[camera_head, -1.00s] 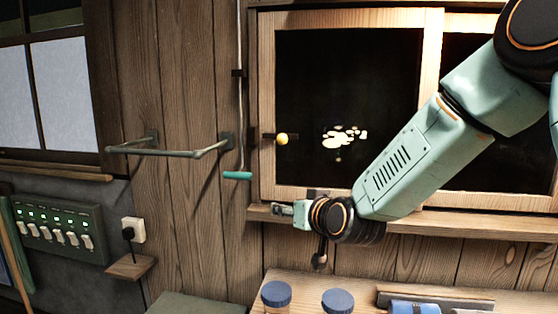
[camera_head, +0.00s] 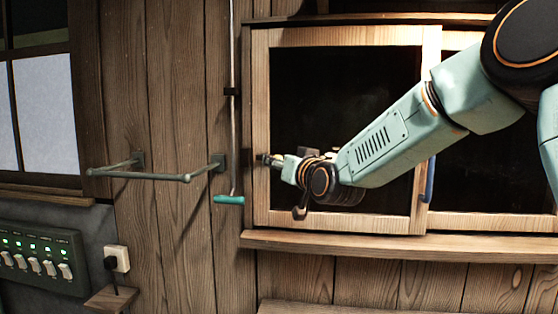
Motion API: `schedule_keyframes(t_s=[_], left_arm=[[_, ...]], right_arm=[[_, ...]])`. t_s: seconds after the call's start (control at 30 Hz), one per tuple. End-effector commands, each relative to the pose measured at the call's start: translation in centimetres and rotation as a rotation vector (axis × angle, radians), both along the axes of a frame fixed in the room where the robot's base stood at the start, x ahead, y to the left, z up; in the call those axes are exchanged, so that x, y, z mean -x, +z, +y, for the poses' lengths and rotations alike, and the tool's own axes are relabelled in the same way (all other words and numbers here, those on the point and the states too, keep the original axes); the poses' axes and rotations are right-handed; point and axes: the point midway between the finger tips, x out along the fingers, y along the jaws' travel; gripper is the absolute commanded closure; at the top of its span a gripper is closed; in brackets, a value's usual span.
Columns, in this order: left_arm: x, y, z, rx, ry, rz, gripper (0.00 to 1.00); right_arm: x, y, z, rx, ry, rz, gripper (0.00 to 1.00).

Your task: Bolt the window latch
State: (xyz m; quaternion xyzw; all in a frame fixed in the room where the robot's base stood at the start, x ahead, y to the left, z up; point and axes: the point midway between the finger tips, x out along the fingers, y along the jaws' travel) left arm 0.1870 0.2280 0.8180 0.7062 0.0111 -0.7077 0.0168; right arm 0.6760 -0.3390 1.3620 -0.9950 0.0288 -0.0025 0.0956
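The window (camera_head: 262,200) has a light wooden frame around dark panes. Its latch (camera_head: 249,157) shows as a small dark piece on the left stile. My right gripper (camera_head: 270,159) reaches in from the right, and its fingertips are at the latch, covering the yellow knob seen there earlier. Whether the fingers are closed on the knob cannot be made out. My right arm crosses in front of the left pane. My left gripper is not in view.
A blue handle (camera_head: 428,180) stands on the middle stile. Left of the window hang a rod with a teal grip (camera_head: 229,199) and a metal rail bracket (camera_head: 155,176). A sill (camera_head: 400,245) runs below. A switch panel (camera_head: 40,262) and socket (camera_head: 117,258) are lower left.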

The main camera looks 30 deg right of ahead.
Motion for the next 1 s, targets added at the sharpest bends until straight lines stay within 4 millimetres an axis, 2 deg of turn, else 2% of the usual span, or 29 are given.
schedule_keyframes(t_s=[0.2,0.47,1.0], left_arm=[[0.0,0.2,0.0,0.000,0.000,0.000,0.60],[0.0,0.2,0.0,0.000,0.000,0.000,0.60],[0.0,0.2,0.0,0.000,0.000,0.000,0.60]], right_arm=[[-1.3,-0.1,0.0,0.000,0.001,0.002,0.48],[-1.6,-0.1,0.0,0.000,0.000,0.002,0.49],[-1.5,-0.1,0.0,0.000,0.000,0.001,0.95]])
